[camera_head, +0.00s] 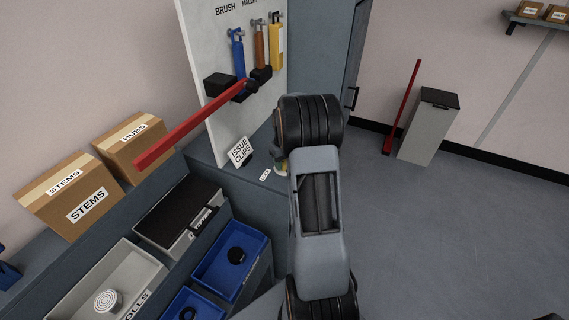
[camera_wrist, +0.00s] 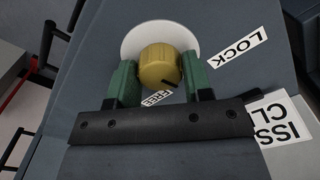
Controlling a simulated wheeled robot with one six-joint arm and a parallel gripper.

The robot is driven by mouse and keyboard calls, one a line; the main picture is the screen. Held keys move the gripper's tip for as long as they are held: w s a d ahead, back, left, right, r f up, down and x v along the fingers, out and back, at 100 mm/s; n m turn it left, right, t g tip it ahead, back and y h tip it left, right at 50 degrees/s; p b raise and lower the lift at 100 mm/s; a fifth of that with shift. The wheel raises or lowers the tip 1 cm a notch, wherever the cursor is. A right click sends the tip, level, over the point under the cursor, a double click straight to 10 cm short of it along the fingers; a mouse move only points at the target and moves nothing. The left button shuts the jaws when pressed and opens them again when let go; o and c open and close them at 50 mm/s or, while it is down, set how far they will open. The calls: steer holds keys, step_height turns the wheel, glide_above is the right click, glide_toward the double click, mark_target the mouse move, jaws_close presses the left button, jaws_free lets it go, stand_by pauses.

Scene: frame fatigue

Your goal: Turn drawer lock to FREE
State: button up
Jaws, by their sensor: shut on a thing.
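A yellow ribbed knob (camera_wrist: 159,64) sits on a white round plate (camera_wrist: 130,42) on a dark blue-grey surface in the wrist view. My gripper (camera_wrist: 160,75) is shut on the knob, with one green finger on each side. A black mark shows on the knob's lower right edge, on the side facing the labels. The FREE label (camera_wrist: 156,98) lies just below the knob, partly covered by it and my gripper. The LOCK label (camera_wrist: 240,47) lies to the upper right.
An ISSUE CLIPS sign (camera_head: 240,150) stands close to my arm and shows beside my gripper (camera_wrist: 282,125). A pegboard (camera_head: 212,62) with hanging tools and a long red bar (camera_head: 190,125) are at the left. Cartons (camera_head: 70,203) and bins stand lower left.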

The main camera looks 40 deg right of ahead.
steer(key=m, duration=0.5)
steer(key=shift+m+b, duration=0.3)
steer(key=m, duration=0.4)
steer(key=shift+m, duration=0.7)
steer(key=o, duration=0.9)
steer(key=shift+o, duration=0.2)
step_height(320, 180, up, 14)
steer(key=shift+f, duration=0.1)
stand_by(0.4)
